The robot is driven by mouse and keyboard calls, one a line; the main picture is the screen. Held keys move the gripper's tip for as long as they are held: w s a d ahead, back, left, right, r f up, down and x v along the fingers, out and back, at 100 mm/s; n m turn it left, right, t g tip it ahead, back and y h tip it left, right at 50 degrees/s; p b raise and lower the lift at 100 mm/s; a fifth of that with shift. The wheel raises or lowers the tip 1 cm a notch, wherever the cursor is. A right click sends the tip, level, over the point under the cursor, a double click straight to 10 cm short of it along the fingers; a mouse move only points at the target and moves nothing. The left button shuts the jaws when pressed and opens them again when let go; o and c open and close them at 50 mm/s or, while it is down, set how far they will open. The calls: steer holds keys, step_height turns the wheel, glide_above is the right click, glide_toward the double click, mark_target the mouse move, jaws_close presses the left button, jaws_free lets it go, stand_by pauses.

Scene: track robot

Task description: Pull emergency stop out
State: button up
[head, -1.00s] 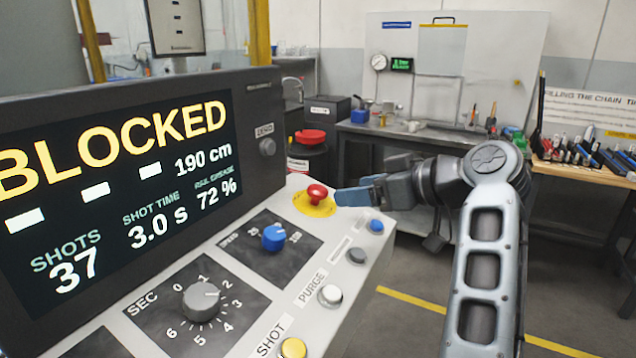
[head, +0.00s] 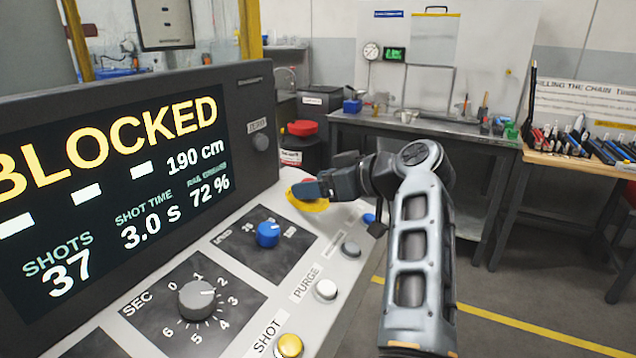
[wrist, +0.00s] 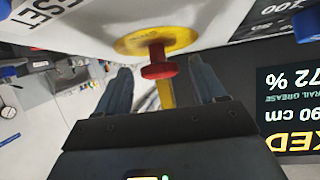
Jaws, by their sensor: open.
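The emergency stop is a red mushroom button (wrist: 158,66) on a yellow round base (wrist: 156,40), seen in the wrist view. My gripper (wrist: 163,82) is open there, with one blue finger on each side of the red button, and a gap shows on both sides. In the head view the yellow base (head: 308,204) shows at the far right corner of the control panel. My gripper (head: 300,190) covers most of the red button in that view.
The panel (head: 235,290) carries a blue speed knob (head: 268,234), a grey seconds knob (head: 197,299) and several push buttons, including purge (head: 325,290) and shot (head: 289,345). The display (head: 110,165) reads BLOCKED. A workbench (head: 430,130) stands behind.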

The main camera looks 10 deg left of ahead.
jaws_close()
stand_by(0.5)
steer(key=shift+d+r, duration=0.1)
steer(key=shift+r, duration=0.6)
steer(key=shift+c, duration=1.4)
jaws_free()
steer(key=shift+s+d+r, duration=0.1)
steer(key=shift+o, duration=1.4)
